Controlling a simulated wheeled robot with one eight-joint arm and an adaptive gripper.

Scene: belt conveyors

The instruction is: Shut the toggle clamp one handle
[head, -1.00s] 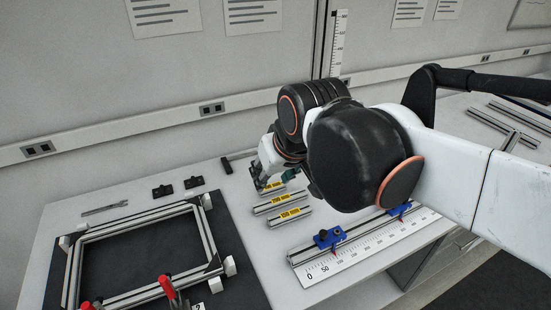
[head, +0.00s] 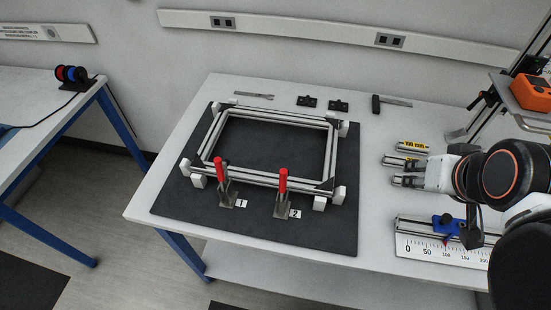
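Toggle clamp one (head: 226,193) stands at the front edge of the aluminium frame (head: 210,130), beside a tag marked 1. Its red handle (head: 219,170) points up. Toggle clamp two (head: 283,202), beside tag 2, stands to its right with its red handle (head: 283,180) also upright. My gripper (head: 404,178) is at the right, beside the short labelled profiles and well apart from both clamps. Its fingers are small and partly merge with the profiles, so I cannot tell whether they are open or shut.
The frame rests on a black mat (head: 300,235) between white corner blocks (head: 337,195). Short profiles with yellow labels (head: 414,147) and a ruler with a blue stop (head: 447,224) lie at the right. Small black parts (head: 307,101) lie behind the frame. The mat's front is clear.

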